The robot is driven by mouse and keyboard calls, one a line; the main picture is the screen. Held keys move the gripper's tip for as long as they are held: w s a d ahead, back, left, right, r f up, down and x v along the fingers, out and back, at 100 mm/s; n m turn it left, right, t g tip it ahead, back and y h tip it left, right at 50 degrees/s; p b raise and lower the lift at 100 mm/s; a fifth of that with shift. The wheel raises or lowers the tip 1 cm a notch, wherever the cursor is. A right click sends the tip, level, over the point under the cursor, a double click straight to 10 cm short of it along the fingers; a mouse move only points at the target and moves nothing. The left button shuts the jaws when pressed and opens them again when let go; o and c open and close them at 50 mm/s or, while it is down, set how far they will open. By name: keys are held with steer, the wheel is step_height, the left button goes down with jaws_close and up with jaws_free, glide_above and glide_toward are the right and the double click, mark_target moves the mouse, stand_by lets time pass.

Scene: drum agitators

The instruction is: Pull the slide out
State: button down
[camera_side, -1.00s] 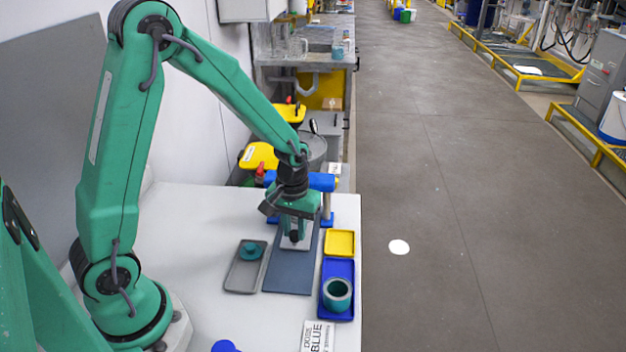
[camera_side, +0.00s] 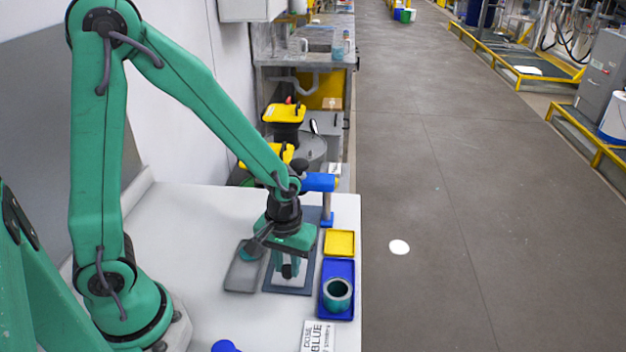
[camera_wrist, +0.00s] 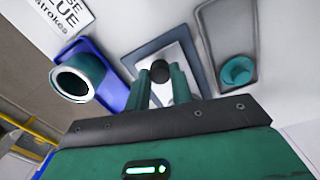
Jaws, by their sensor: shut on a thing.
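The slide is a pale plate with a dark knob (camera_wrist: 160,72) on a blue-grey base (camera_side: 303,284). My gripper (camera_side: 287,270) is over the near part of this base in the side view, pointing down. In the wrist view its two green fingers (camera_wrist: 162,85) are shut on the knob, one on each side. The pale slide plate (camera_wrist: 172,58) shows around and beyond the knob. My gripper hides much of the slide in the side view. A blue bridge (camera_side: 318,182) on a post stands at the far end of the base, partly hidden by my arm.
Left of the base lies a grey tray (camera_side: 240,282) with a teal knobbed piece (camera_wrist: 237,70). To the right are a yellow tray (camera_side: 340,243) and a blue tray (camera_side: 337,268) holding a teal ring-shaped cup (camera_side: 338,294). A printed card (camera_side: 318,337) lies at the front.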

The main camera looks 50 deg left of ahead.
steer(key=shift+s+d, duration=0.3)
steer(key=shift+d, duration=0.1)
steer(key=c, duration=1.2)
jaws_free()
steer(key=shift+r, duration=0.1)
steer(key=shift+r, duration=3.85)
steer(key=s+a+r+m+t, duration=0.2)
steer(key=s+a+r+m, duration=0.1)
steer(key=r, duration=0.3)
steer(key=s+a+r+m+t, duration=0.3)
steer(key=r, duration=0.4)
steer(key=shift+s+r+t, duration=0.15)
steer(key=shift+r+t, duration=0.05)
steer(key=shift+t, duration=0.1)
